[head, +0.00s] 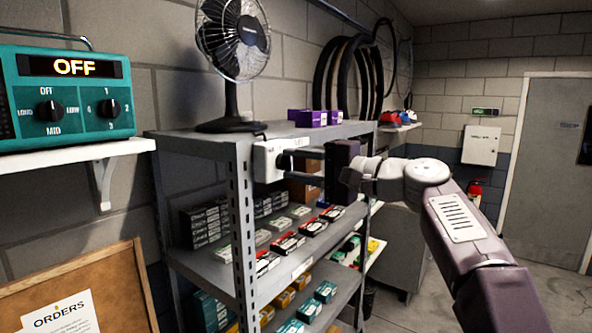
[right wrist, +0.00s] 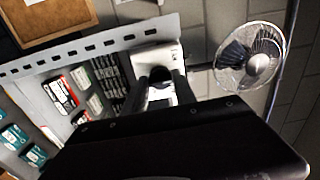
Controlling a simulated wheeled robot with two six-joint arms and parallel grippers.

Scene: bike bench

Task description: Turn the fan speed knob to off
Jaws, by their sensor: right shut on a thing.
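The black desk fan (head: 233,45) stands on top of the grey metal shelf. A white control box (head: 266,158) is fixed at the shelf's front upper edge, and it also shows in the right wrist view (right wrist: 153,54). My right gripper (head: 284,161) reaches this box from the right. In the right wrist view its two dark fingers (right wrist: 159,80) are shut on a dark round knob (right wrist: 160,74) on the box's face. The fingers hide much of the knob, and I cannot read its pointer. My left gripper is not in view.
The grey shelf (head: 238,215) holds several small boxes. Purple boxes (head: 312,118) sit on its top. A teal radio (head: 68,98) with two knobs and an "OFF" display rests on a wall shelf at left. Open floor (head: 400,312) shows at lower right.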

